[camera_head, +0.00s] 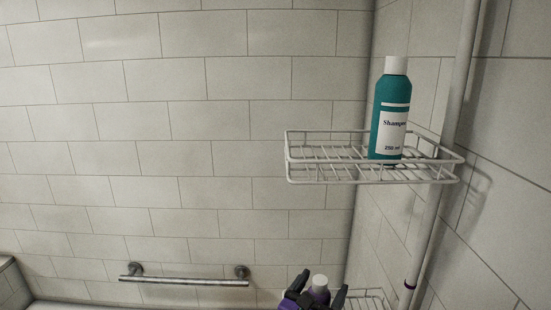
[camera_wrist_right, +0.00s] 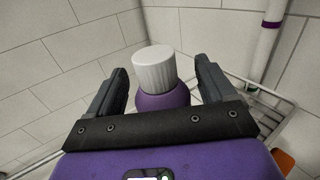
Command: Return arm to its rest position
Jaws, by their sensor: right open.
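My right gripper (camera_head: 316,290) shows at the bottom of the head view, its two dark fingers pointing up. In the right wrist view my right gripper (camera_wrist_right: 163,80) is open, with a finger on each side of a purple bottle with a white ribbed cap (camera_wrist_right: 155,68). Gaps show between the cap and both fingers. The bottle's lower part is hidden behind the gripper body. Its pale cap (camera_head: 320,282) also shows between the fingers in the head view. My left gripper is not in view.
A teal shampoo bottle (camera_head: 389,115) stands upright on the upper wire shelf (camera_head: 310,180), above the right gripper. A lower wire rack (camera_head: 372,297) is beside the gripper, near a pale vertical pole (camera_head: 440,200). A metal grab bar (camera_head: 190,281) is on the tiled wall to the left.

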